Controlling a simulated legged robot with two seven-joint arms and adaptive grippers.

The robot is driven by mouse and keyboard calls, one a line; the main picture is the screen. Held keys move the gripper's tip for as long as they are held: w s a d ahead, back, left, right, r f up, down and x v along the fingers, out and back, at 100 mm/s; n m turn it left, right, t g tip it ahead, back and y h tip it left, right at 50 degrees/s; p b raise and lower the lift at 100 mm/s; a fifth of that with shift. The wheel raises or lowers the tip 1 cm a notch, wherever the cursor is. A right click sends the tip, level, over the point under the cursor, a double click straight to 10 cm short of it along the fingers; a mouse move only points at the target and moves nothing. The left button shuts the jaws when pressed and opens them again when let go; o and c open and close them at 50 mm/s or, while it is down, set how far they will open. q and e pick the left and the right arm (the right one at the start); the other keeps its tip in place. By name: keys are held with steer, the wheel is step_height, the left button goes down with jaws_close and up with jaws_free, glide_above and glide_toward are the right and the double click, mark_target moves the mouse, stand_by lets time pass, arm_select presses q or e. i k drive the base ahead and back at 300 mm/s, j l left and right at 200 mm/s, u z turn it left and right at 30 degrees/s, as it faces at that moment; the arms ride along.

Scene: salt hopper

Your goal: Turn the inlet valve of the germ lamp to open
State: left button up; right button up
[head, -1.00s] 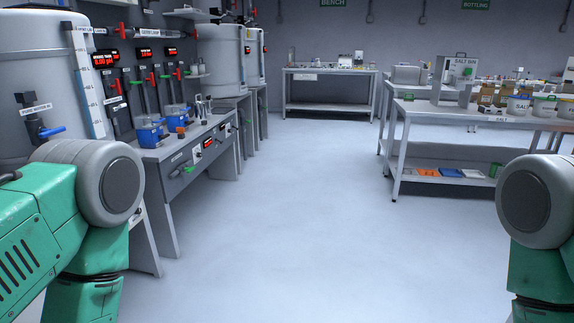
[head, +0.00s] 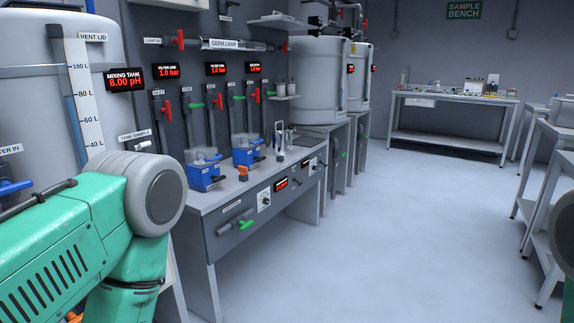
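The germ lamp (head: 225,45), a clear horizontal tube with a name label, is fixed high on the grey panel. At its left end, by the "LAMP IN" label, is a valve with a red handle (head: 180,40); the handle stands roughly upright, across the tube line. Another red handle (head: 284,47) sits at the lamp's right end. My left arm shows at the lower left, below and left of the lamp and well apart from it. Only a sliver of my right arm shows at the right edge. Neither gripper is in view.
A grey bench (head: 225,209) below the panel holds blue pumps (head: 204,172) and small bottles. Pipes with red and green handles line the panel. A white mixing tank (head: 30,100) stands at left. Open floor (head: 370,230) lies to the right; tables stand at the right and back.

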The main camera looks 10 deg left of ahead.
mark_target(179, 41)
steer(key=i+u, duration=0.45)
steer(key=i+l+u, duration=0.25)
steer(key=i+u, duration=0.2)
steer(key=i+l+u, duration=0.45)
steer(key=j, duration=0.1)
